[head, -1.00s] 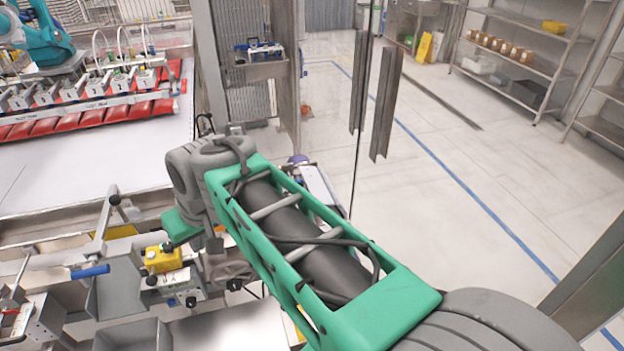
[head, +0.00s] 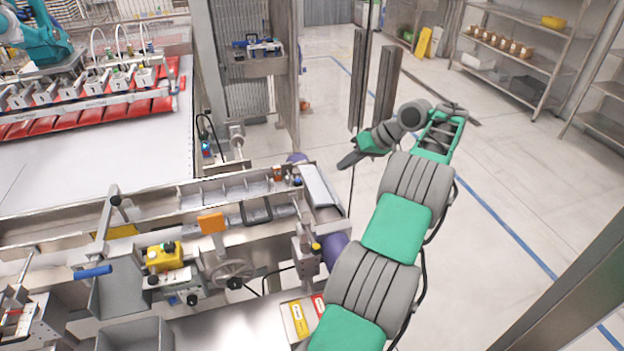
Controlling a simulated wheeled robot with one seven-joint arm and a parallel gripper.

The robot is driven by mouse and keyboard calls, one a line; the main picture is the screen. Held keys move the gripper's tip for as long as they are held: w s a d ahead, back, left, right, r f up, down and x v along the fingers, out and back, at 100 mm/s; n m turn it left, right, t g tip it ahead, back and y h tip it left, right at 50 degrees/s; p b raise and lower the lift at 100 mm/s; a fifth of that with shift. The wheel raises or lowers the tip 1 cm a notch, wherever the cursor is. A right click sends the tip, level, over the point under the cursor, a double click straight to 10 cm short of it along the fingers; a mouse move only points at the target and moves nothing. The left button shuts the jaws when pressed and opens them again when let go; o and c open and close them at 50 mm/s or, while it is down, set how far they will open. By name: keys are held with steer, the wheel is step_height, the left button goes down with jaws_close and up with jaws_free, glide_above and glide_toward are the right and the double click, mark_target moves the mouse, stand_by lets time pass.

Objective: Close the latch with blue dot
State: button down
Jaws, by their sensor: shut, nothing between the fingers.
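I cannot make out for sure a latch with a blue dot. A metal lever (head: 106,222) with a blue grip (head: 92,271) stands at the left of the machine. A tiny blue spot (head: 298,181) shows near the right end of the conveyor frame, too small to identify. My gripper (head: 346,163) is shut and empty. It is held in the air right of the conveyor end, with its dark tip pointing left and down, apart from the lever and the blue spot.
The conveyor frame (head: 165,208) runs across the left, with a yellow box (head: 165,257), a handwheel (head: 232,272) and an orange plate (head: 211,222). Glass door handles (head: 387,87) stand close behind my gripper. Open floor (head: 540,170) lies to the right.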

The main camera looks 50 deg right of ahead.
mark_target(297, 179)
steer(key=shift+f, duration=0.1)
steer(key=b+x, duration=0.3)
steer(key=x, duration=0.6)
steer(key=shift+w+a, duration=0.65)
steer(key=shift+a, duration=0.35)
steer(key=shift+w+a, duration=0.6)
steer(key=shift+a, duration=0.3)
